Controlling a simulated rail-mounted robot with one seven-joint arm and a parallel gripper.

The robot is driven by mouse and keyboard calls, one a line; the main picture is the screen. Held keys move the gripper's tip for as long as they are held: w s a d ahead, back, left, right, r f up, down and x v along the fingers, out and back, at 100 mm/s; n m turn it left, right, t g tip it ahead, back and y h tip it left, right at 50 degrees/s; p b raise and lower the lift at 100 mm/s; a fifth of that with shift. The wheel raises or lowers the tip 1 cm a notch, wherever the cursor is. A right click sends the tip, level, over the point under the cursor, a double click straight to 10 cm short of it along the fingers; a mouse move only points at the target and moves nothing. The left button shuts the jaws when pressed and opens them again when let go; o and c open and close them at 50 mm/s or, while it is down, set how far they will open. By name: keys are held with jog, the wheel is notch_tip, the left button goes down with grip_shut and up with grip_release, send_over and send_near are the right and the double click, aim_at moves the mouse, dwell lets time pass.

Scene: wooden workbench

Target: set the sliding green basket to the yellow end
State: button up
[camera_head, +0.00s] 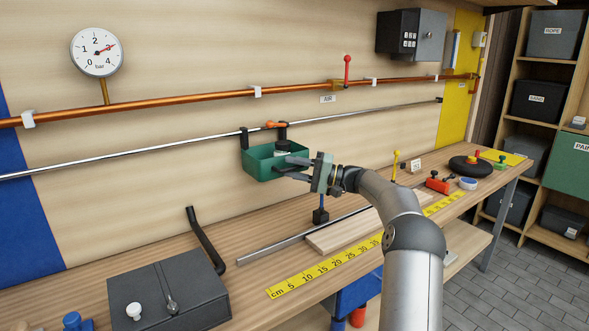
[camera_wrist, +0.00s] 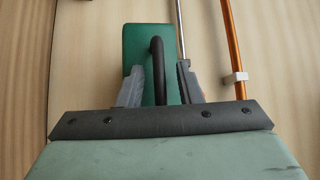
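The green basket (camera_head: 262,168) hangs by black hooks from the thin steel rail (camera_head: 190,148), around the middle of the wall. In the wrist view its green side (camera_wrist: 134,48) lies ahead of my gripper, with a curved black bar (camera_wrist: 157,60) in front of it. My gripper (camera_head: 287,166) is at the basket's right front. In the wrist view my gripper's fingers (camera_wrist: 160,72) stand apart on either side of the black bar, with gaps visible. An orange part (camera_head: 275,124) sits at the rail above the basket. The yellow panel (camera_head: 456,85) is at the rail's right end.
A blue panel (camera_head: 28,200) is at the left. A copper pipe (camera_head: 190,98) with a red-knobbed valve (camera_head: 347,70) runs above the rail. The bench (camera_head: 90,253) below holds a dark grey box (camera_head: 185,290), a yellow ruler (camera_head: 320,272) and small tools. The rail right of the basket looks clear.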

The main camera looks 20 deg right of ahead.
jog(key=v, duration=1.7)
jog(key=shift+d, duration=0.15)
jog(key=shift+s, duration=0.15)
